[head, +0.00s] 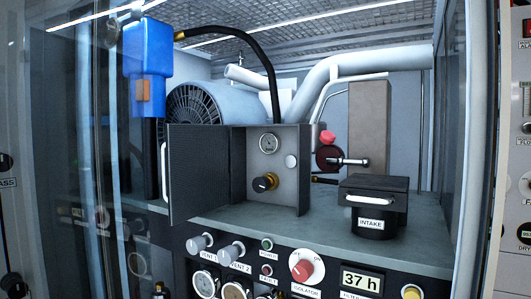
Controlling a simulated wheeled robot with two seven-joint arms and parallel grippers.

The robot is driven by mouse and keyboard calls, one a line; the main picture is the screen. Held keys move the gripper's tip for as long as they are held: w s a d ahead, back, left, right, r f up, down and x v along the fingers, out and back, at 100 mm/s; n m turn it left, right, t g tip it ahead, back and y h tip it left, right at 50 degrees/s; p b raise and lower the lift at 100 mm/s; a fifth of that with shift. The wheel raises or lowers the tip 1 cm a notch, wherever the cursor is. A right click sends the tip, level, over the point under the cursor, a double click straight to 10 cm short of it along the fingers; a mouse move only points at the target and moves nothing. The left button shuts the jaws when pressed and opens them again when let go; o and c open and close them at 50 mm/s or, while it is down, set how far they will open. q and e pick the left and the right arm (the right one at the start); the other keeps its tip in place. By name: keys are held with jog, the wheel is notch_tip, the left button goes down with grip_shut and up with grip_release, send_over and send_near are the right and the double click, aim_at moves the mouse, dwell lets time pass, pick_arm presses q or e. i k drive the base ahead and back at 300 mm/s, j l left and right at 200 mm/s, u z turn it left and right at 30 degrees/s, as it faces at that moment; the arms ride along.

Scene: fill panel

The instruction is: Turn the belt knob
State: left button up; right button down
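No knob here carries a label I can read as "belt". A pink-red knob (327,137) sits above a dark red round wheel (326,158) at the back of the cabinet, right of the small box. A black and brass knob (264,182) is inside the open grey box (292,194), below a round gauge (268,143). A red isolator knob (303,269) on a white disc is on the front panel. Neither of my grippers is in view.
The box's dark door (199,172) stands open to the left. A black intake canister (373,206) with a handle stands on the shelf (330,244). A blue unit (147,65) is at upper left.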

aim_at(260, 184)
jog(key=k+l+z, duration=0.1)
jog(key=l, duration=0.4)
jog(key=k+l, duration=0.15)
jog(key=l, duration=0.35)
jog(key=k+l+z, duration=0.15)
jog(key=l, duration=0.3)
